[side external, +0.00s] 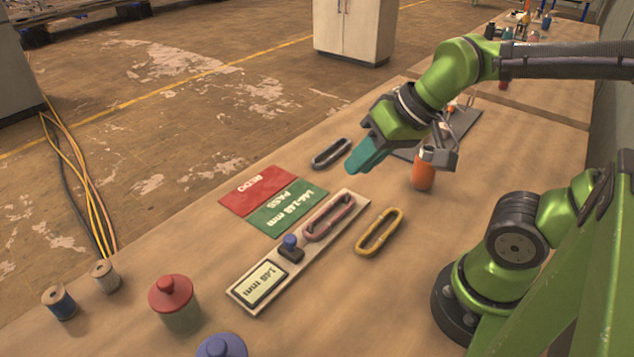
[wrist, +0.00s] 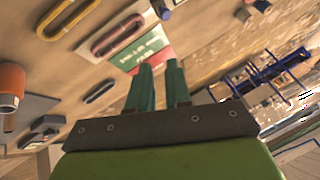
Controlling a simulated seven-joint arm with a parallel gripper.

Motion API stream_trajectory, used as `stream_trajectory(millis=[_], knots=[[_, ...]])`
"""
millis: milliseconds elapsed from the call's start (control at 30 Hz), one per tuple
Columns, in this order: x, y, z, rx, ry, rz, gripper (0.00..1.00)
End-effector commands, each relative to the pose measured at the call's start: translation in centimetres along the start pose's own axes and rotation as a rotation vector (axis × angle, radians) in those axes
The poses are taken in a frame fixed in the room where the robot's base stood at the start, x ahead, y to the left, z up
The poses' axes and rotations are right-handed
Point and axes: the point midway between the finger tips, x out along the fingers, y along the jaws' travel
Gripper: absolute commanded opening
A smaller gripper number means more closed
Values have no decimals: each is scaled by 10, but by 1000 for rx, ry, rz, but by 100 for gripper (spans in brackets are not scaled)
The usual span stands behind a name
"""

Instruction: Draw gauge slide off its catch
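A pale flat gauge (side external: 305,254) lies on the bench with a screen (side external: 262,284) that seems to read 1.45 mm. Its slide, a blue knob (side external: 291,242) on a dark block, stands beside the screen. A pink oval link (side external: 329,217) lies at the gauge's other end, and also shows in the wrist view (wrist: 118,35). I cannot make out the catch. My gripper (side external: 362,158) is above the bench, beyond the gauge and away from the slide. In the wrist view its two teal fingers (wrist: 160,88) are apart with nothing between them.
A yellow link (side external: 380,231), a dark link (side external: 331,153) and an orange bottle (side external: 423,172) are nearby. A red-topped jar (side external: 173,303), a blue-topped jar (side external: 221,346) and spools (side external: 60,303) stand at the near end.

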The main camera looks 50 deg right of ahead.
Motion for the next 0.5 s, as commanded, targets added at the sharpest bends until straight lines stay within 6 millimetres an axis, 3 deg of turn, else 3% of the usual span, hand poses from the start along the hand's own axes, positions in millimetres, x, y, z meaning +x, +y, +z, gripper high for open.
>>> stream_trajectory(millis=[33,100,267,500], knots=[[10,-9,-4,-33,-46,8,10],[22,-21,-10,-95,-114,26,0],[55,-55,-24,-321,-282,78,0],[117,-105,-31,-734,-535,158,0]])
